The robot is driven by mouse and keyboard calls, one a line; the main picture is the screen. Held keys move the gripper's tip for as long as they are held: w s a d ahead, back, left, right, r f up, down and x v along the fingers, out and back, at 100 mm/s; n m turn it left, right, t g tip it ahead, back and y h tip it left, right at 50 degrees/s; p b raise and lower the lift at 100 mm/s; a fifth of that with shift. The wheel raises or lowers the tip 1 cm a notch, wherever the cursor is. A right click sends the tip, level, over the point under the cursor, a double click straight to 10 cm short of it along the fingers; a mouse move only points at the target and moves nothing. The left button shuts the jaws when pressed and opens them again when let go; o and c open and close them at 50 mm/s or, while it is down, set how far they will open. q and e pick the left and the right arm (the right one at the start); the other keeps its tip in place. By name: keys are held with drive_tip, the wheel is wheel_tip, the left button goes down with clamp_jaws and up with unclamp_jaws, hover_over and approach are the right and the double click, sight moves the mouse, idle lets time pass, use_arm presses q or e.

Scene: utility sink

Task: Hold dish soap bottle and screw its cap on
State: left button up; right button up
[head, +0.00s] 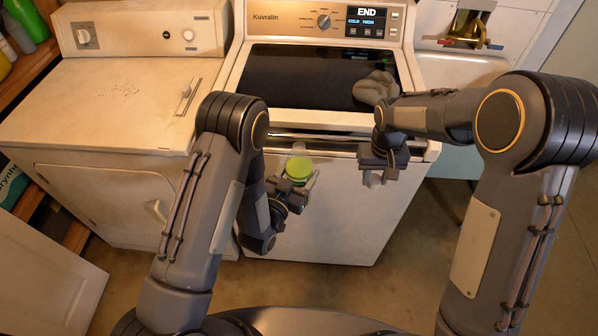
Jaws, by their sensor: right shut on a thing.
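A round green top (299,168), which looks like the dish soap bottle seen from above, stands between the fingers of my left gripper (297,183). It is held in the air in front of the white appliance, and its lower part is hidden by the gripper. My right gripper (376,176) is to the right of it, apart from it, and points down. It is shut on a small pale thing, which may be the cap; the dark jaws hide most of it.
A white appliance with a dark glass top (310,78) stands just behind both grippers. The floor in front is clear.

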sight(300, 148)
drive_tip(key=a+r+n, duration=0.1)
drive_tip(key=a+r, duration=0.4)
drive_tip(key=a, duration=0.1)
drive_tip(key=w+a+r+n, duration=0.1)
drive_tip(key=a+r, duration=0.5)
drive_tip(key=a, duration=0.1)
drive_tip(key=a+r+n, duration=0.1)
drive_tip(key=a+r, duration=0.4)
drive_tip(key=a, duration=0.1)
drive_tip(key=shift+w+a+r, duration=0.15)
drive_tip(key=shift+w+r, duration=0.05)
drive_tip(key=shift+w, duration=0.2)
drive_tip(key=shift+f, duration=2.05)
drive_tip(key=shift+s, duration=0.1)
drive_tip(key=shift+f, duration=0.9)
drive_tip(key=shift+f, duration=0.55)
